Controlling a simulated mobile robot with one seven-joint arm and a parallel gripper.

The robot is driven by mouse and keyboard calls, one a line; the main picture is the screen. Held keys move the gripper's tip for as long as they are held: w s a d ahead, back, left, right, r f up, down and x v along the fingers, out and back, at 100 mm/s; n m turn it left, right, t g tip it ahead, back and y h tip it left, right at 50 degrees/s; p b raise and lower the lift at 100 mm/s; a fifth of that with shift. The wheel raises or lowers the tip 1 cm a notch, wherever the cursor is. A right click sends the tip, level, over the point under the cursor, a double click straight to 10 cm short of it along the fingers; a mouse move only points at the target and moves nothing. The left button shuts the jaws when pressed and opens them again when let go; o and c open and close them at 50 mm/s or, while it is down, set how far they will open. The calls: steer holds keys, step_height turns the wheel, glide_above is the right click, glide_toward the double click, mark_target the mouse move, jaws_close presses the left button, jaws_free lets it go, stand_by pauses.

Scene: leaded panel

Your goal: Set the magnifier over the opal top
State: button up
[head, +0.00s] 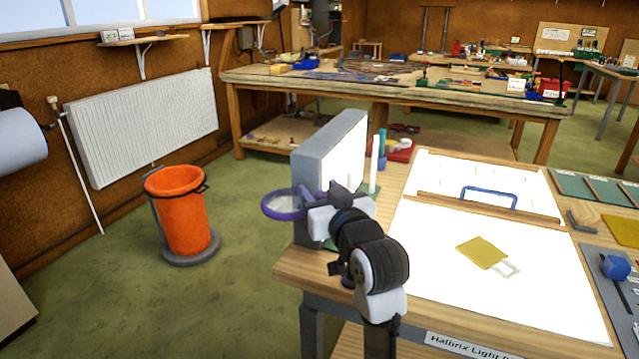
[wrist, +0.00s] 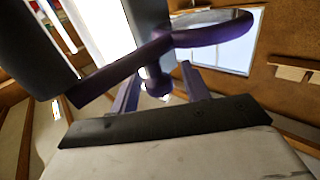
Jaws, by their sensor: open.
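The magnifier is a purple ring with a clear lens (head: 283,205), just left of my gripper in the head view. In the wrist view its purple ring (wrist: 215,32) and bar (wrist: 120,72) cross beyond the fingers. My gripper (head: 322,200) is open beside the magnifier, in front of a grey upright box; the wrist view also shows its fingers (wrist: 160,88) apart. I cannot tell whether they touch the bar. The opal top (head: 440,270) is the bright white surface of the bench at the right, away from the magnifier.
The grey box (head: 308,180) stands close behind my gripper. A yellow glass piece (head: 482,252) and a small clear piece (head: 507,267) lie on the white top. A wooden rail (head: 450,202) and blue handle (head: 490,194) cross its back. An orange bin (head: 180,210) stands left.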

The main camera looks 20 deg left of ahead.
steer(key=shift+w+a, duration=0.35)
steer(key=shift+a, duration=0.05)
jaws_close()
